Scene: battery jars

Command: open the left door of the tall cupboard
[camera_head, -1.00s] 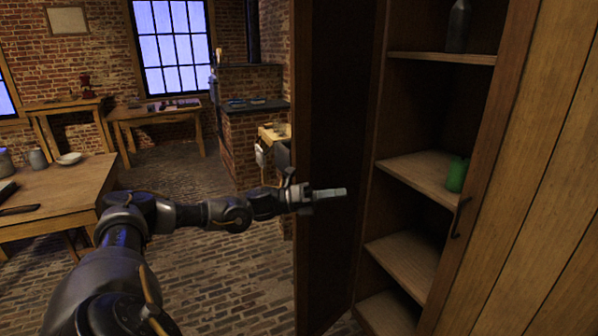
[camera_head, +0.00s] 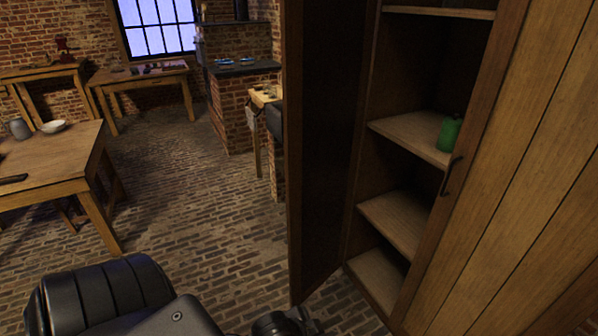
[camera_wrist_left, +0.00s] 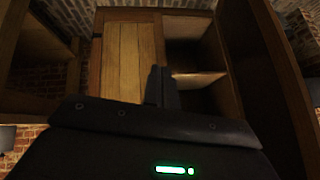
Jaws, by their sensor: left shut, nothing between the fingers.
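The tall cupboard (camera_head: 400,130) stands at the right in the head view. Its left door (camera_head: 322,150) stands swung wide open, its dark face beside the shelves. Its right door (camera_head: 525,190) is shut and has a dark handle (camera_head: 451,176). In the left wrist view, the shut door (camera_wrist_left: 125,62) lies left of the opening, and a dark panel at the right (camera_wrist_left: 285,90) looks like the open door. My left gripper (camera_wrist_left: 162,72) is shut and empty, apart from the doors as far as I can tell. In the head view its fingers are out of sight. My right gripper is not in view.
A green jar (camera_head: 449,134) stands on a cupboard shelf. A wooden table (camera_head: 50,165) is at the left, with a white bowl (camera_head: 54,126) on it. A brick hearth (camera_head: 240,105) is at the back. The brick floor (camera_head: 200,205) between table and door is clear.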

